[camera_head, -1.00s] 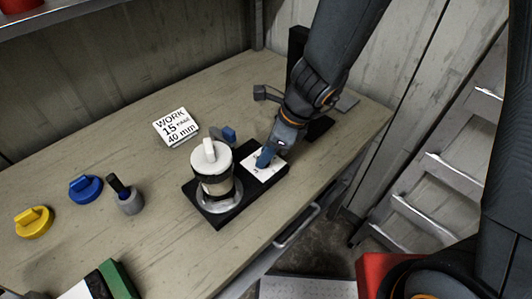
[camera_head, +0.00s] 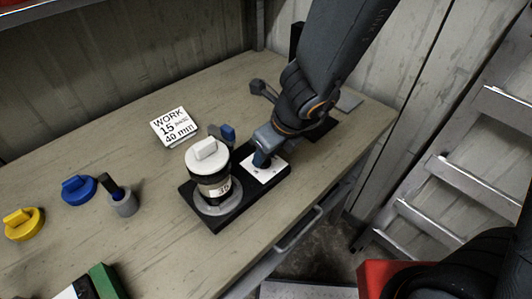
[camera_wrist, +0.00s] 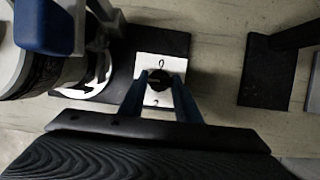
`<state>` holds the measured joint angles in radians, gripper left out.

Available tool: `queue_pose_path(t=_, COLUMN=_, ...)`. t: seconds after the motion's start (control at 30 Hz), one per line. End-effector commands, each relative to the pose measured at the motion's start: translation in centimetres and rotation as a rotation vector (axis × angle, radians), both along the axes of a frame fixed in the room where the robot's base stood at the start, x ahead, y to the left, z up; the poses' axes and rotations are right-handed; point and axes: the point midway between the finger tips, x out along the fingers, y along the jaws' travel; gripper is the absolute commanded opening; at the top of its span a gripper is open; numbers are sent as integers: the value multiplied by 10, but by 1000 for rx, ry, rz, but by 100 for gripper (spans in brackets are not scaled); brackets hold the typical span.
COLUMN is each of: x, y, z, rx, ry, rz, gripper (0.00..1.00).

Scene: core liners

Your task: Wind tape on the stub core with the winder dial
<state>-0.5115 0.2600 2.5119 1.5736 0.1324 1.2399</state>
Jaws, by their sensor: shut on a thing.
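The winder's black base (camera_head: 233,218) lies on the bench. The core (camera_head: 212,187) stands upright on its round grey seat, under a white cap with a raised grip (camera_head: 207,158). A dark wrap with a pale numbered label shows on the core's side; the number is not clearly readable. The winder dial, a small black knob (camera_wrist: 160,80), sits on a white plate (camera_head: 272,176) beside the core. My gripper (camera_head: 262,160) points down over this plate. In the wrist view its blue fingers are shut on the dial.
A work card (camera_head: 175,127) reads 15 and 40 mm. A blue cap (camera_head: 79,190), a yellow cap (camera_head: 24,224) and a grey cup with a black handle (camera_head: 123,203) stand left. A green-and-white block (camera_head: 104,282) lies in front. A dark stand is right.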

Motion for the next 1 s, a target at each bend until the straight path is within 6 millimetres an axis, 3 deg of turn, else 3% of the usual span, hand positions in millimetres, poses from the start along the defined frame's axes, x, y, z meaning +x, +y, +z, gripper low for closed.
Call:
queue_pose_path(t=0.3, x=1, y=1, z=1, rx=3, ry=-3, rz=0, gripper=7)
queue_pose_path(t=0.33, x=1, y=1, z=1, rx=3, ry=-3, rz=0, gripper=33)
queue_pose_path(t=0.43, x=1, y=1, z=1, rx=2, ry=-2, rz=0, gripper=48)
queue_pose_path(t=0.77, x=0, y=0, z=2, rx=1, ry=-1, rz=0, gripper=48)
queue_pose_path(t=1.0, x=-5, y=-6, z=23, rx=1, ry=-1, rz=-2, gripper=48)
